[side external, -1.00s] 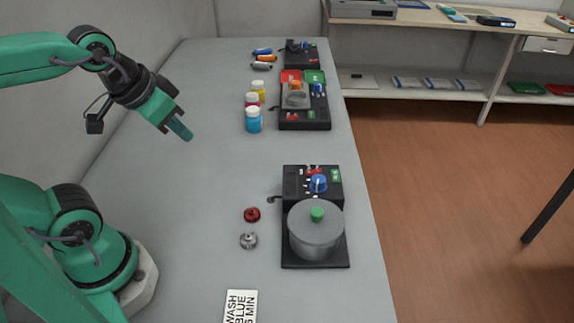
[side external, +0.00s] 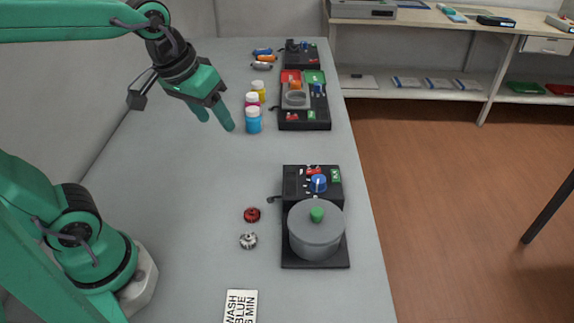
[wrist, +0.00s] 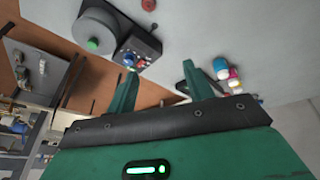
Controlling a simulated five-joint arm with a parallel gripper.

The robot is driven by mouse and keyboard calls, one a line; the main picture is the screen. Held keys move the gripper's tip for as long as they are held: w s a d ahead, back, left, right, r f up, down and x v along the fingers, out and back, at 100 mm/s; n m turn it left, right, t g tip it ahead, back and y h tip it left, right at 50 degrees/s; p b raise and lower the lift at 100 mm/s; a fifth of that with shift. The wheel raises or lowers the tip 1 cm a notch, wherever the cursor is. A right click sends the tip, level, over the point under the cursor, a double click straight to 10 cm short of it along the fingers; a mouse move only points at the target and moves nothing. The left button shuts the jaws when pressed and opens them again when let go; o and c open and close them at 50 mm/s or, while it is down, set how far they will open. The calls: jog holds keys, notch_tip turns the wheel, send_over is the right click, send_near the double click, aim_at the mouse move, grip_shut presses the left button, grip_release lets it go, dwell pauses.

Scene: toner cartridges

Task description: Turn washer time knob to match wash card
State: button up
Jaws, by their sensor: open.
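The washer (side external: 316,236) is a black unit with a grey round drum and a green lid knob, near the table's right edge. Its control panel behind the drum carries a blue knob (side external: 318,183) with a white pointer mark and a red part. The washer (wrist: 98,30) and its blue knob (wrist: 130,59) also show in the wrist view. The wash card (side external: 240,307) lies at the front, partly cut off, reading "WASH BLUE" and a partly cut "MIN" line. My gripper (side external: 216,118) is open and empty, in the air left of the bottles. Its fingers (wrist: 163,88) stand apart in the wrist view.
A red part (side external: 252,215) and a silver part (side external: 248,240) lie left of the washer. Pink, yellow and blue bottles (side external: 254,121) stand further back, beside a second black station (side external: 304,122). Small cylinders lie behind them. The table's left middle is clear.

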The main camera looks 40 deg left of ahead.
jog(key=w+d+f+n+g, duration=0.25)
jog(key=w+d, duration=0.25)
jog(key=w, duration=0.5)
jog(key=n+g, duration=0.2)
jog(key=n, duration=0.2)
send_over(319, 179)
notch_tip(319, 179, down, 8)
jog(key=shift+f, duration=0.2)
jog(key=shift+f, duration=0.1)
jog(key=shift+f, duration=3.85)
jog(key=c, duration=1)
